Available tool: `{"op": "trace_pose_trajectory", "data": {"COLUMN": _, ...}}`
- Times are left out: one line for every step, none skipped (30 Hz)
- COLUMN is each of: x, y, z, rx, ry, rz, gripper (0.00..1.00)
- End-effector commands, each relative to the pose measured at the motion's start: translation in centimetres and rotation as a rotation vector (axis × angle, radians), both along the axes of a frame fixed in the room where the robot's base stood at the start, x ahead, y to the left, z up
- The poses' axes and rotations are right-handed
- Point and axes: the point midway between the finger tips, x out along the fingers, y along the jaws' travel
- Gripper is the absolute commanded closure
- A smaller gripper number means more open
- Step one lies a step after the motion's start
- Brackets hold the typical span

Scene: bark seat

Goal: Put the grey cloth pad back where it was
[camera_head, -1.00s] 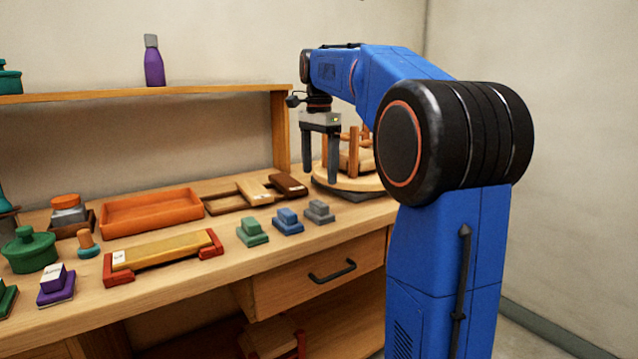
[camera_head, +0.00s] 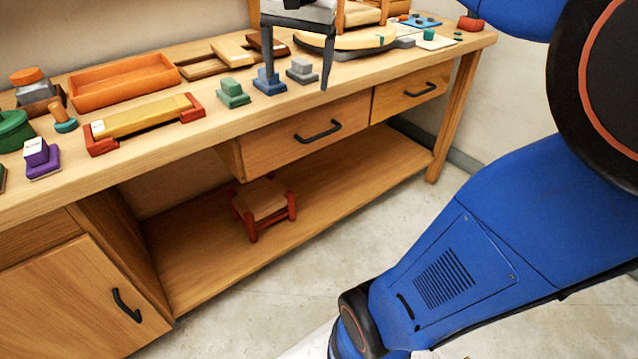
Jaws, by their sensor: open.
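My gripper (camera_head: 297,84) is open and empty, pointing down over the front part of the bench. Its two fingers stand on either side of a small grey stepped block (camera_head: 302,72) in the picture; I cannot tell how far they are from it in depth. The left finger partly covers a blue stepped block (camera_head: 270,86). I cannot identify the grey cloth pad for certain. A flat grey piece (camera_head: 405,42) shows beside the round wooden board (camera_head: 352,42), and a darker grey edge shows under that board.
A green stepped block (camera_head: 232,94), a yellow bar in a red holder (camera_head: 100,146) and an orange tray (camera_head: 122,84) stand to the left. A small red-legged stool (camera_head: 264,206) is on the lower shelf. Two drawers with handles (camera_head: 318,131) are below the benchtop.

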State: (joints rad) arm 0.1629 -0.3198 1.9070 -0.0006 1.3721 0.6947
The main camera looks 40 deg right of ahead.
Motion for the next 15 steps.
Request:
{"op": "trace_pose_trajectory", "data": {"x": -1.7, "y": 0.8, "z": -1.1, "rx": -0.012, "ry": -0.016, "rz": 0.060, "gripper": 0.15}}
{"op": "trace_pose_trajectory", "data": {"x": -2.5, "y": 1.2, "z": -1.8, "rx": -0.019, "ry": -0.025, "rz": 0.099, "gripper": 0.15}}
{"op": "trace_pose_trajectory", "data": {"x": -3.5, "y": 1.7, "z": -2.7, "rx": -0.030, "ry": -0.038, "rz": 0.149, "gripper": 0.15}}
{"op": "trace_pose_trajectory", "data": {"x": -4.3, "y": 2.1, "z": -3.4, "rx": -0.038, "ry": -0.046, "rz": 0.187, "gripper": 0.15}}
{"op": "trace_pose_trajectory", "data": {"x": -5.1, "y": 2.5, "z": -4.1, "rx": -0.047, "ry": -0.056, "rz": 0.225, "gripper": 0.15}}
{"op": "trace_pose_trajectory", "data": {"x": -6.1, "y": 2.9, "z": -5.1, "rx": -0.059, "ry": -0.068, "rz": 0.275, "gripper": 0.15}}
{"op": "trace_pose_trajectory", "data": {"x": -6.9, "y": 3.2, "z": -5.9, "rx": -0.068, "ry": -0.077, "rz": 0.312, "gripper": 0.15}}
{"op": "trace_pose_trajectory", "data": {"x": -7.7, "y": 3.5, "z": -6.7, "rx": -0.077, "ry": -0.087, "rz": 0.350, "gripper": 0.15}}
{"op": "trace_pose_trajectory", "data": {"x": -8.8, "y": 3.9, "z": -7.8, "rx": -0.090, "ry": -0.100, "rz": 0.398, "gripper": 0.15}}
{"op": "trace_pose_trajectory", "data": {"x": -9.5, "y": 4.2, "z": -8.7, "rx": -0.100, "ry": -0.108, "rz": 0.437, "gripper": 0.15}}
{"op": "trace_pose_trajectory", "data": {"x": -10.3, "y": 4.5, "z": -9.5, "rx": -0.110, "ry": -0.118, "rz": 0.473, "gripper": 0.15}}
{"op": "trace_pose_trajectory", "data": {"x": -11.3, "y": 4.8, "z": -10.7, "rx": -0.125, "ry": -0.130, "rz": 0.521, "gripper": 0.15}}
{"op": "trace_pose_trajectory", "data": {"x": -12.0, "y": 5.1, "z": -11.5, "rx": -0.135, "ry": -0.139, "rz": 0.557, "gripper": 0.15}}
{"op": "trace_pose_trajectory", "data": {"x": -12.7, "y": 5.3, "z": -12.4, "rx": -0.145, "ry": -0.148, "rz": 0.591, "gripper": 0.15}}
{"op": "trace_pose_trajectory", "data": {"x": -13.6, "y": 5.5, "z": -13.5, "rx": -0.158, "ry": -0.158, "rz": 0.635, "gripper": 0.15}}
